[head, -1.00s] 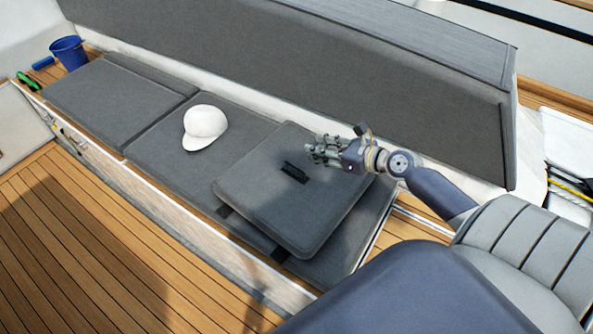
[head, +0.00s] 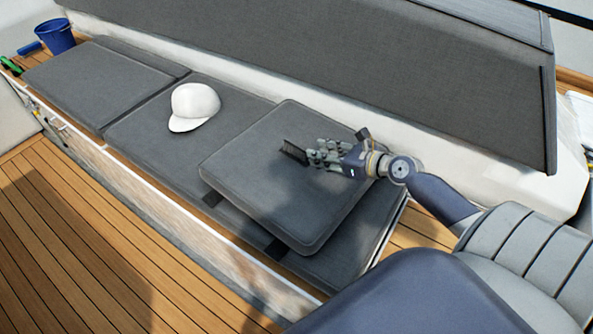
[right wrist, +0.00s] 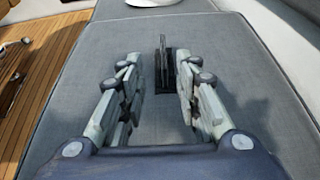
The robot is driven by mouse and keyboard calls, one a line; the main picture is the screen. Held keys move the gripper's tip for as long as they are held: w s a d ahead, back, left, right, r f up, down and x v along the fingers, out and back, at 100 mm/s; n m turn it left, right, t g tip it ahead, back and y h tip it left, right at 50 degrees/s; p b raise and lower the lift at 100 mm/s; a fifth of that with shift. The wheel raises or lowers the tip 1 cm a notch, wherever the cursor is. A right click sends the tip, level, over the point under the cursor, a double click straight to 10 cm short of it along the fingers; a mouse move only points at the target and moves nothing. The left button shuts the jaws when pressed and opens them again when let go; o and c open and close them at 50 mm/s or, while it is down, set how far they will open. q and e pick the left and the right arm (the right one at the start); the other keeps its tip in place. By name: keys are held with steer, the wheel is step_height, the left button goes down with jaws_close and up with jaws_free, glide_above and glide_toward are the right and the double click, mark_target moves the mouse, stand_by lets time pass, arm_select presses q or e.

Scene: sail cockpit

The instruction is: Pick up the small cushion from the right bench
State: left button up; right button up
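The small cushion (head: 255,190) is a grey square pad lying on the grey bench cushions, a little askew. A black strap handle (head: 294,152) stands up from its top. Dark tabs show at its near-left edge. My right gripper (head: 314,156) is over the cushion, with its fingertips close to the handle from the right. In the right wrist view, the fingers (right wrist: 156,85) are spread apart, and the handle (right wrist: 165,62) stands between and just ahead of the tips. The gripper holds nothing. My left gripper is not in view.
A white cap (head: 194,106) lies on the bench cushion (head: 148,123) left of the small cushion. A blue bucket (head: 55,37) stands at the bench's far left end. The grey backrest (head: 330,60) rises behind. The wooden deck (head: 90,250) in front is clear.

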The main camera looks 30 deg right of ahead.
mark_target(299, 147)
steer(key=x, duration=0.5)
steer(key=shift+w+f, duration=0.1)
steer(key=shift+w, duration=0.15)
steer(key=shift+d+b+x, duration=0.2)
steer(key=shift+b+x, duration=0.55)
steer(key=shift+x, duration=1.9)
steer(key=shift+f, duration=0.1)
jaws_close()
